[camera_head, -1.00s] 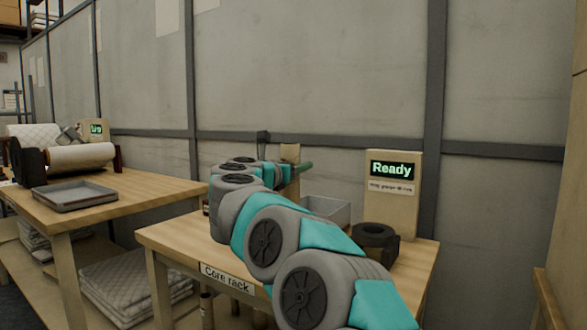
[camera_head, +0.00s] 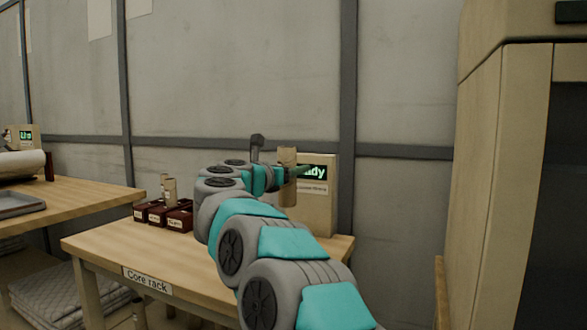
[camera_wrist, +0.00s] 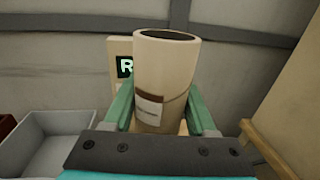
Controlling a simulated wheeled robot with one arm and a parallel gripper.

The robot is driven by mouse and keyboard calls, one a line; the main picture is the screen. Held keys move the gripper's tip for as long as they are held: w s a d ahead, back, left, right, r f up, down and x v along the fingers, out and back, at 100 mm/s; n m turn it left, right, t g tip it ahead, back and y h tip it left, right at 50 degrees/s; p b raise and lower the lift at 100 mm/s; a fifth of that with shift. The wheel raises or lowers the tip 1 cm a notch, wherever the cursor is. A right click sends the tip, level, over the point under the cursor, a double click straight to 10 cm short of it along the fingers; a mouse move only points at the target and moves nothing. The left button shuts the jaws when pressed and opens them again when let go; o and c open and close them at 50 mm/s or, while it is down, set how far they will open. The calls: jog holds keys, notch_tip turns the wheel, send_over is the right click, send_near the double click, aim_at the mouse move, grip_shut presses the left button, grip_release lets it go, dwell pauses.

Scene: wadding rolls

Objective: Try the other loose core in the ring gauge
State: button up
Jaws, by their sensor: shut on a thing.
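My gripper (camera_wrist: 161,108) is shut on a tan hollow core (camera_wrist: 166,70). Its green fingers sit on either side of the core, which stands roughly upright with its dark open top showing. The core has a pale label and a brown band. In the head view the held core (camera_head: 287,158) is up in front of the gauge's panel (camera_head: 318,215) and covers part of its green "Ready" display (camera_head: 314,172). The panel also shows behind the core in the wrist view (camera_wrist: 115,46). The gauge's dark ring is hidden now.
Dark red holders (camera_head: 180,219) with labels stand on the table (camera_head: 110,244), with tan cores (camera_head: 169,192) upright by them. A grey bin (camera_wrist: 45,150) is at left in the wrist view. A tall beige cabinet (camera_head: 480,200) stands at the right. Another bench (camera_head: 85,198) is at left.

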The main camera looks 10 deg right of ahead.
jog(key=shift+f+b, duration=1.35)
jog(key=shift+f, duration=1.1)
jog(key=shift+b, duration=0.65)
jog(key=shift+f+b, duration=0.5)
jog(key=shift+b, duration=0.55)
dwell(1.1)
jog(key=shift+f+b, duration=0.35)
jog(key=shift+f, duration=0.15)
dwell(1.6)
jog(key=o, duration=1.5)
jog(key=shift+r, duration=0.2)
jog(key=shift+c, duration=0.2)
